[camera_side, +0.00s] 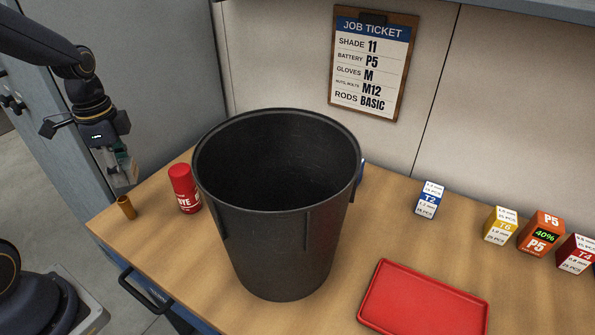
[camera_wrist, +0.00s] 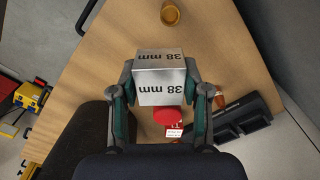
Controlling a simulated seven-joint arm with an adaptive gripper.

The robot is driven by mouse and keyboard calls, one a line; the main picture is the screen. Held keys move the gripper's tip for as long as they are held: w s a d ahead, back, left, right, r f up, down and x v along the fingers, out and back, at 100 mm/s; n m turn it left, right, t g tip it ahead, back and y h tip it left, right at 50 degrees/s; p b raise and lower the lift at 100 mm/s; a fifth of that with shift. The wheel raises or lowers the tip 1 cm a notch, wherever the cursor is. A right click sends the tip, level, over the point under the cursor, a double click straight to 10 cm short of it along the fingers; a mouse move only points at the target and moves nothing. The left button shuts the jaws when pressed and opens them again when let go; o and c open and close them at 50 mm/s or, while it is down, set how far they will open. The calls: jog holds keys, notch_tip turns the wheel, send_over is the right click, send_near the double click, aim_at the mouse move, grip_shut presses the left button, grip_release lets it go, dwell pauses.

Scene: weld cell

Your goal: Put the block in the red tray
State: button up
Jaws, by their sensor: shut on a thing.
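A silver block marked "38 mm" (camera_wrist: 163,80) sits between the two fingers of my gripper (camera_wrist: 161,88) in the wrist view. My gripper is shut on it. In the side view my gripper (camera_side: 121,167) is at the left, raised near the table's left end, and the block is hard to make out there. The red tray (camera_side: 424,302) lies flat at the front right of the table and looks empty. It is far to the right of my gripper, beyond a large black bin. I cannot make out the tray in the wrist view.
The tall black bin (camera_side: 280,240) stands between my gripper and the tray. A red can (camera_side: 185,188) and a small brass-coloured cylinder (camera_side: 126,208) stand left of it. Several small boxes, including a blue-and-white one (camera_side: 430,200), line the back right. A job ticket (camera_side: 371,65) hangs behind.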

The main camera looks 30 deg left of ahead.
jog(key=shift+s+d+r, duration=0.15)
jog(key=shift+s+r, duration=0.05)
jog(key=shift+r, duration=0.05)
jog(key=shift+w+d+n, duration=0.25)
jog(key=shift+w+n, duration=0.05)
jog(key=w+d+f+n, duration=0.3)
jog(key=w+d+n, duration=0.6)
jog(key=w, duration=0.6)
jog(key=s+d+r+m, duration=0.1)
jog(key=d+r+m, duration=0.1)
jog(key=r+m, duration=0.4)
jog(key=s+d+r+m, duration=0.1)
jog(key=d+r+m, duration=0.25)
jog(key=r, duration=0.45)
jog(key=d+r+m, duration=0.6)
jog(key=d, duration=0.2)
jog(key=m, duration=0.8)
send_over(391, 297)
notch_tip(391, 297, down, 11)
notch_tip(391, 297, down, 12)
jog(key=shift+f, duration=3)
